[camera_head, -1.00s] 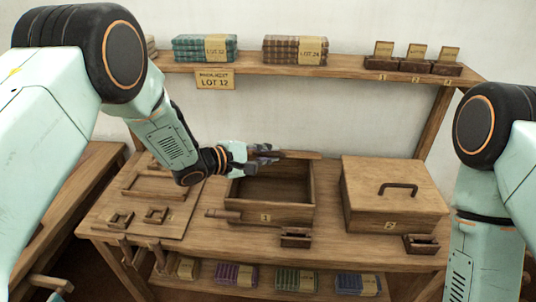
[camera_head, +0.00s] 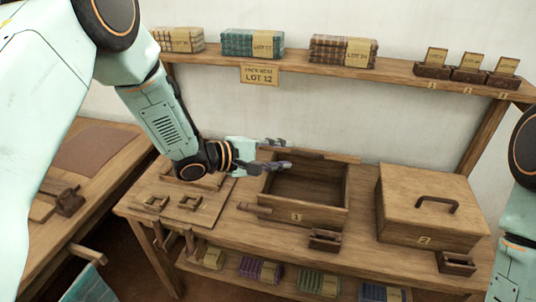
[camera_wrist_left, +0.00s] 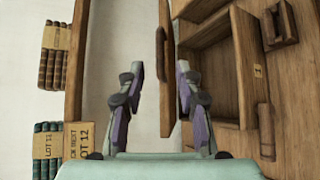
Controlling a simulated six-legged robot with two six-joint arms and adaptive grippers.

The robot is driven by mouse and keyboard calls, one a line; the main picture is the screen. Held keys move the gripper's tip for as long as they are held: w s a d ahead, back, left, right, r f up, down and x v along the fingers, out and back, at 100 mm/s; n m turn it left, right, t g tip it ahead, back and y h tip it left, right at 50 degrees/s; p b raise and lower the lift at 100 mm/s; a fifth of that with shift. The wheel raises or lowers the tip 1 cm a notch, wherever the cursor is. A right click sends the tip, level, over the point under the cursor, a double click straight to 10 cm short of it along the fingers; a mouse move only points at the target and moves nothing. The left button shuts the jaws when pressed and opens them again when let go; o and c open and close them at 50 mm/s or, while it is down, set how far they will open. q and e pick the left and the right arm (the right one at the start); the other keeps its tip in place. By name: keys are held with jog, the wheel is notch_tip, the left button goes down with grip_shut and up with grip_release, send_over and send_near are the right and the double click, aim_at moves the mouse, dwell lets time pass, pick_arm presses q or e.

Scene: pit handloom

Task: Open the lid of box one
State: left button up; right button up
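Box one (camera_head: 320,215), a wooden box with a "1" label, stands open on the bench, its dark inside showing. Its lid (camera_head: 325,156) stands raised along the back edge, seen nearly edge-on. In the left wrist view the lid is a thin upright board (camera_wrist_left: 166,105) with a dark handle on its left face. My left gripper (camera_head: 284,154) is at the box's back left corner. Its fingers are apart, one on either side of the lid's edge in the wrist view, with gaps showing. Whether a finger touches the lid cannot be told. My right gripper is out of view.
Small wooden holders (camera_head: 325,239) sit at the bench front. A shelf (camera_head: 390,78) with cloth bundles (camera_head: 252,43) runs above the back. A flat wooden board (camera_head: 182,205) lies left of box one.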

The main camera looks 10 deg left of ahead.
pick_arm(q)
jog(key=shift+v, duration=2)
